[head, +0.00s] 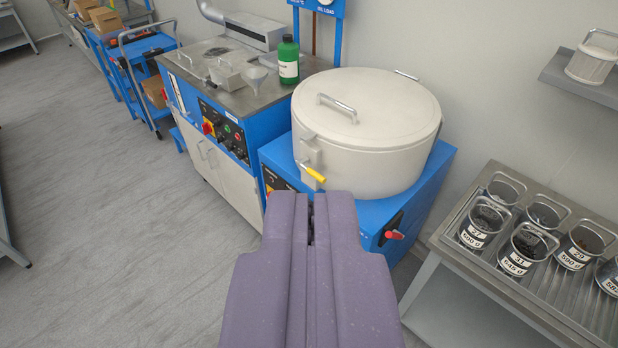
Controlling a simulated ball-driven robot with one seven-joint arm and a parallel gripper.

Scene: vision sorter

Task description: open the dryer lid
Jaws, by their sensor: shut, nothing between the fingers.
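The dryer (362,165) is a round cream drum on a blue base (430,180). Its lid (385,97) lies flat on top and looks closed, with a metal bar handle (337,108) on it. A latch with a yellow-handled lever (313,172) is on the drum's front left side. My gripper (311,198) is purple, shut and empty. In the picture it lies just below the latch, in front of the dryer. I cannot tell how far apart they are. The gripper hides part of the base's front.
A blue machine with a steel top (215,82) stands left of the dryer, with a green bottle (288,60) on it. At right, a metal rack (455,235) holds several labelled canisters. The grey floor (110,220) at left is clear.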

